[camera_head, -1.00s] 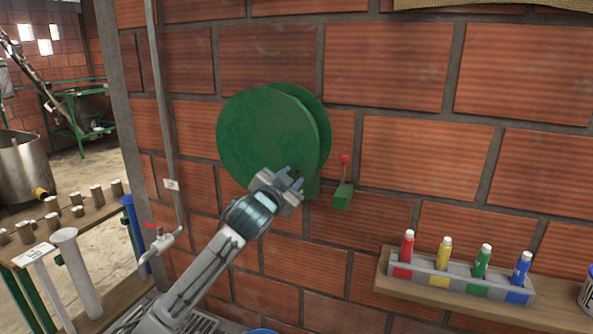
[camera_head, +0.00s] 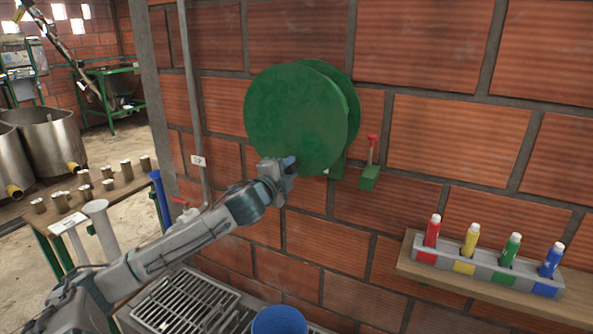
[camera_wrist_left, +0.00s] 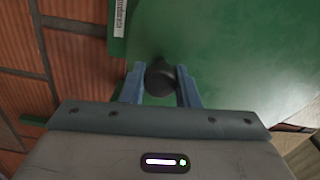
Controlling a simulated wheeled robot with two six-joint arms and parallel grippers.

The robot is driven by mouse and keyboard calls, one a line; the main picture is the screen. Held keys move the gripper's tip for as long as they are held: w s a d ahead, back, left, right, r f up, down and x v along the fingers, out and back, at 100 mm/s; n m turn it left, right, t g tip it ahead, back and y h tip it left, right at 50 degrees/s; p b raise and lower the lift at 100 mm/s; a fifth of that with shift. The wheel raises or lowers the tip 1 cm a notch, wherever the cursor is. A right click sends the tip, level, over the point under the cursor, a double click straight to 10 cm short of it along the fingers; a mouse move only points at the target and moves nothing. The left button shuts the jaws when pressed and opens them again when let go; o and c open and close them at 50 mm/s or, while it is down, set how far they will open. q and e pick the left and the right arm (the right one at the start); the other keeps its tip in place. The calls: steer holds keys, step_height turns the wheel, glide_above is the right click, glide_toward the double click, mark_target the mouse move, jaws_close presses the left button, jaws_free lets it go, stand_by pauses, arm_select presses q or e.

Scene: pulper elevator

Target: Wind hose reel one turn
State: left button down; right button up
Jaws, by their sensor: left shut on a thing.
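The green hose reel (camera_head: 303,112) is mounted on the brick wall, its round disc facing me. My left gripper (camera_head: 287,170) is at the lower left part of the disc, in front of it. In the left wrist view the gripper (camera_wrist_left: 161,88) is shut on a dark round knob (camera_wrist_left: 159,76), the reel's crank handle, which stands out from the green disc (camera_wrist_left: 230,50). In the head view the knob is hidden by the gripper. My right gripper is not in view.
A green bracket with a red-tipped lever (camera_head: 371,165) is on the wall right of the reel. A wooden shelf (camera_head: 420,268) holds several coloured markers. A pipe with a red-handled valve (camera_head: 180,201) runs at left. A blue bucket (camera_head: 279,322) and a metal grate (camera_head: 185,303) lie below.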

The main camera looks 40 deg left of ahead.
arm_select(q)
steer(key=shift+s+a+m, duration=0.2)
steer(key=shift+a+m, duration=0.5)
steer(key=shift+a, duration=0.05)
steer(key=c, duration=1.1)
jaws_free()
steer(key=shift+f, duration=0.1)
